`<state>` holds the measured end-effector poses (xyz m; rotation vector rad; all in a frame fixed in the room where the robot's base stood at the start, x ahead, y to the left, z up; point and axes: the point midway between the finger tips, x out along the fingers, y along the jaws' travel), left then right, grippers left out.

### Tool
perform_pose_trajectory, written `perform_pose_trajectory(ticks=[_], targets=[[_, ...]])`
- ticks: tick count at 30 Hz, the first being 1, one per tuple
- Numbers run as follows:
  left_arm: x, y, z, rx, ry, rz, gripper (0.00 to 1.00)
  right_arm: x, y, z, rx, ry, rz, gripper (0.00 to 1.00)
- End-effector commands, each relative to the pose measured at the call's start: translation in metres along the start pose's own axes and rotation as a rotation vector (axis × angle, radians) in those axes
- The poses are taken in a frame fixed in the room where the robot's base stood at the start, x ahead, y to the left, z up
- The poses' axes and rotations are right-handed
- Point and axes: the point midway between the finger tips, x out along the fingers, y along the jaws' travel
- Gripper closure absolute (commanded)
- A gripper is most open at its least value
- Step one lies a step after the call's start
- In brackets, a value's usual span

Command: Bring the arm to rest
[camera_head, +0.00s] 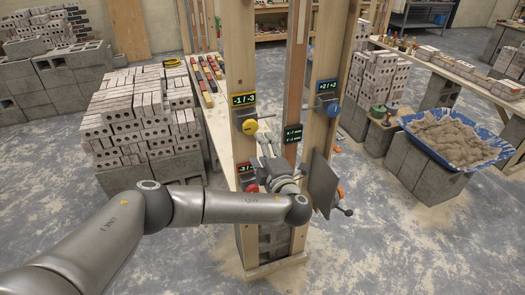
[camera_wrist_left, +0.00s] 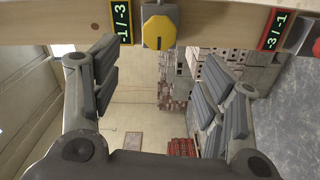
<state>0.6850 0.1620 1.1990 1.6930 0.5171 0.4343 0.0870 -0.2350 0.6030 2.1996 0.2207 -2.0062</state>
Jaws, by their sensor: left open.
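My left arm reaches in from the left, and its gripper (camera_head: 268,150) is open in front of the wooden post. In the left wrist view the fingers of the open gripper (camera_wrist_left: 160,85) stand wide apart with nothing between them. A yellow knob (camera_head: 250,127) is on the post just above the gripper; it also shows in the left wrist view (camera_wrist_left: 158,30), beyond the fingertips. A red knob (camera_head: 251,187) is partly hidden by the gripper and wrist. A blue knob (camera_head: 333,108) is on the post to the right. My right gripper is not in view.
Small displays sit by the knobs, one reading -1 / -3 (camera_head: 243,99). A dark plate (camera_head: 322,184) juts out right of the wrist. Brick stacks (camera_head: 135,125) stand at left. A blue tub (camera_head: 450,140) of mortar rests on blocks at right. The floor (camera_head: 400,245) at front right is clear.

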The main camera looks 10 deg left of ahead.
Motion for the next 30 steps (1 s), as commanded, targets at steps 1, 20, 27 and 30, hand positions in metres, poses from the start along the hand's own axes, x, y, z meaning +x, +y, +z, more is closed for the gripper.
perform_pose_trajectory(ticks=[1, 20, 27, 30], targets=[[-0.001, 0.0, 0.0, 0.0, 0.0, 0.0, 0.33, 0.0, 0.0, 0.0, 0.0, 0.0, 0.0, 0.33], [-0.009, -0.117, 0.02, -0.374, -0.015, -0.26, 0.33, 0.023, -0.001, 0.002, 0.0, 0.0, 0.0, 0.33], [-0.048, -0.296, 0.027, -1.021, 0.194, -0.654, 0.33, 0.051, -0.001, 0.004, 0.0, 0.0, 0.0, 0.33], [-0.074, -0.369, 0.02, -1.281, 0.366, -0.78, 0.33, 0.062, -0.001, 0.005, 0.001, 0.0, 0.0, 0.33]])
